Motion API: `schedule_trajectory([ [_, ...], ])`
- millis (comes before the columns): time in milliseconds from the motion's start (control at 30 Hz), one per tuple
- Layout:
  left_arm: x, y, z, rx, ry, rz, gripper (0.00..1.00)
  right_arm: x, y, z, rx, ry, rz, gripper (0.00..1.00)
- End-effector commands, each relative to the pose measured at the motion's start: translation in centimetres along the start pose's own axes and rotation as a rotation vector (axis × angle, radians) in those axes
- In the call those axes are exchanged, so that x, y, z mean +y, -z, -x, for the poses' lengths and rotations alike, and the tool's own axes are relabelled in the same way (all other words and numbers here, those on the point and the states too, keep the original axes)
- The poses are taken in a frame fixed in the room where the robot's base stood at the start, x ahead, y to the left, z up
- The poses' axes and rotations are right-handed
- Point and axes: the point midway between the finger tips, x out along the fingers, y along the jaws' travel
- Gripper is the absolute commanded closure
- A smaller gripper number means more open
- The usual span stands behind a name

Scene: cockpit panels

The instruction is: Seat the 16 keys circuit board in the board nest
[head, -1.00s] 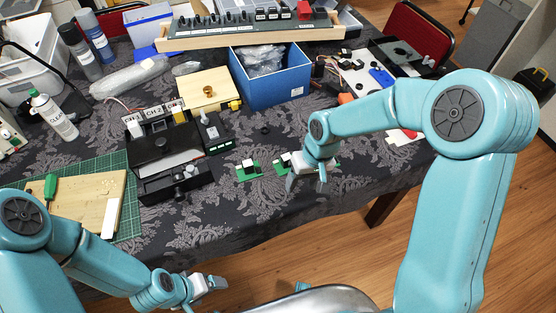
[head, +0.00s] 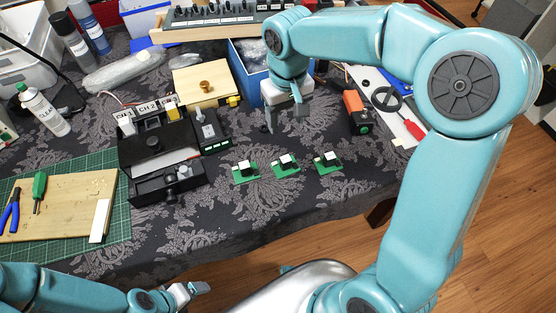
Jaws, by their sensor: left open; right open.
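Three small green circuit boards with white blocks on top lie in a row on the dark patterned cloth: a left one (head: 246,173), a middle one (head: 286,165) and a right one (head: 328,163). I cannot read any label, so I cannot tell which is the 16 keys board. No part is clearly recognisable as the board nest. My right gripper (head: 285,118) is open and empty, beyond the boards and in front of the blue bin. My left gripper (head: 190,290) is open and empty at the bottom, off the table's front edge.
A black device (head: 158,148) with an open front stands left of the boards, with a smaller black unit (head: 211,133) beside it. A wooden box (head: 202,88), blue bin (head: 241,78) and orange-black tool (head: 355,112) lie behind. The cloth in front of the boards is clear.

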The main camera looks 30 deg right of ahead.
Motion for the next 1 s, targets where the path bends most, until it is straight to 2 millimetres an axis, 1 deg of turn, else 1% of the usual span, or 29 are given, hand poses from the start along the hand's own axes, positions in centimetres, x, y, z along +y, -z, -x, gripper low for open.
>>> schedule_trajectory([
  [67,0.0,0.0,-0.1,0.000,0.000,0.000,0.18,0.2,-0.2,-0.2,-0.001,-0.003,-0.006,0.40],
  [167,-0.1,0.0,-0.3,0.000,0.000,0.000,0.18,0.4,-0.4,-1.7,-0.005,-0.004,-0.010,0.40],
  [400,-0.3,0.0,-0.8,0.000,0.000,0.000,0.18,0.6,-0.6,-7.4,-0.006,-0.004,-0.015,0.40],
  [500,-0.3,0.0,-0.9,0.000,0.000,0.000,0.18,0.6,-0.5,-9.3,-0.004,-0.003,-0.015,0.40],
  [600,-0.3,0.0,-1.0,0.000,0.000,0.000,0.18,0.6,-0.4,-10.5,-0.003,-0.004,-0.015,0.40],
  [767,-0.4,0.0,-1.0,0.000,0.000,0.000,0.18,0.6,-0.4,-11.6,-0.003,-0.003,-0.012,0.40],
  [1000,-0.4,0.0,-1.1,0.000,0.000,0.000,0.18,0.4,-0.6,-15.4,-0.004,-0.003,-0.010,0.40],
])
